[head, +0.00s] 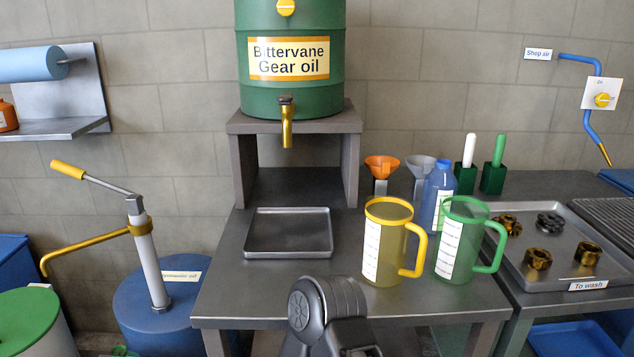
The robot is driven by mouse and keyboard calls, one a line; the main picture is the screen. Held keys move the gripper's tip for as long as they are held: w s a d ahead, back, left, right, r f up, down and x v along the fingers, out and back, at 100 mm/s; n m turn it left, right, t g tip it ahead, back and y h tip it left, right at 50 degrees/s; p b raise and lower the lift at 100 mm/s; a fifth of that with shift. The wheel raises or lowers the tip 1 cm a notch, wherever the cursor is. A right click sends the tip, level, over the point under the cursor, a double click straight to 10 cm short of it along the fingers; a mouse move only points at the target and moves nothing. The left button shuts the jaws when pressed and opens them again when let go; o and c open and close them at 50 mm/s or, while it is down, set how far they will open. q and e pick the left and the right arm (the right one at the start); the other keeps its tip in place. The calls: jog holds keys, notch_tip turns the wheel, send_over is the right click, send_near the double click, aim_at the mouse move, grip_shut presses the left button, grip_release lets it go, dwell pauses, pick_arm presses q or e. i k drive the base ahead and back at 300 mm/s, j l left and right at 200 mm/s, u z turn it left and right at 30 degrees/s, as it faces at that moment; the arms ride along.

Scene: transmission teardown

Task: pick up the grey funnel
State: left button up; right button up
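The grey funnel (420,163) sits at the back of the metal table, just right of the orange funnel (381,166). Its wide mouth faces up, and its lower part is partly hidden behind the yellow jug and the blue bottle (437,190). A dark grey part of my own body shows at the bottom middle, in front of the table. I see no gripper fingers, so neither gripper is in view and nothing visible touches the funnel.
The yellow-rimmed jug (384,255) and green jug (455,258) stand in front of the funnels. Two brushes in green holders (491,179) stand to the right. An empty tray (288,252) lies left. A gear tray (516,274) is at right; a green oil drum (290,95) stands on a stand.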

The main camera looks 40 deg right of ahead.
aim_at(420, 165)
jog(key=z, duration=0.45)
jog(key=k+l+z, duration=0.1)
jog(key=z, duration=0.75)
jog(key=k+l+z, duration=0.1)
jog(key=z, duration=0.3)
jog(key=j+z, duration=0.15)
jog(key=z, duration=0.3)
jog(key=i, duration=0.05)
